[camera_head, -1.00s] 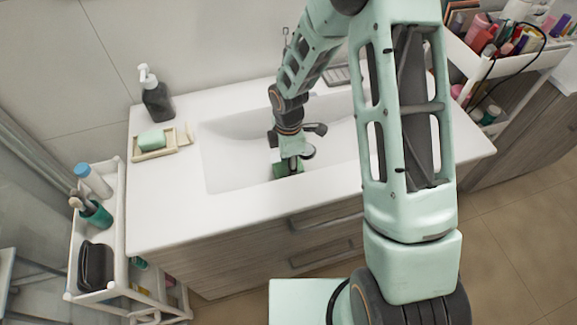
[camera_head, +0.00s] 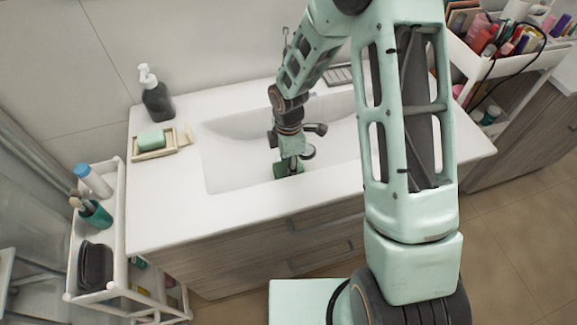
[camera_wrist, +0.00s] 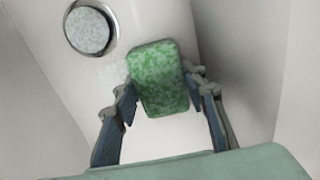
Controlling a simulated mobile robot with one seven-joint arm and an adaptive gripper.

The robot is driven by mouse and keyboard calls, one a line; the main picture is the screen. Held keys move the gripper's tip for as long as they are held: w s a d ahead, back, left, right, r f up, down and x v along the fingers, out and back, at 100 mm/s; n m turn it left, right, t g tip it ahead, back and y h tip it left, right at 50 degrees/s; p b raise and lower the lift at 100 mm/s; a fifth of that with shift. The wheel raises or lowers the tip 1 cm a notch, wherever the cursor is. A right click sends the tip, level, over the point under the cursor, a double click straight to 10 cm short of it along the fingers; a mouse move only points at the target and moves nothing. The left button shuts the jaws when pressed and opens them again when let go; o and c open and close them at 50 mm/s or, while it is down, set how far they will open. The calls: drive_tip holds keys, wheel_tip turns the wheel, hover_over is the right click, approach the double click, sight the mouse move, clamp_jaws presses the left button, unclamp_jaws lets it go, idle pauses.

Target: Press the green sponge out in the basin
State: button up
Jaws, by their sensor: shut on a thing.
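The green sponge (camera_wrist: 158,78) is a speckled block between the two fingers of my gripper (camera_wrist: 162,100) in the wrist view. My gripper is shut on it, one finger against each side. In the head view my gripper (camera_head: 288,170) points down inside the white basin (camera_head: 228,165), with a bit of the green sponge (camera_head: 285,171) showing below it. The wrist view shows the basin floor (camera_wrist: 200,128) under the sponge. I cannot tell whether the sponge touches the floor.
A round drain (camera_wrist: 90,30) with a metal rim is near the sponge. On the counter (camera_head: 160,200) stand a soap dish (camera_head: 154,155) with a green bar and a dark pump bottle (camera_head: 156,97). Carts stand at left (camera_head: 95,235) and right (camera_head: 500,65).

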idle(0.4)
wheel_tip(320, 180, up, 15)
drive_tip(key=p, duration=0.8)
drive_tip(key=shift+p, duration=0.35)
idle(0.4)
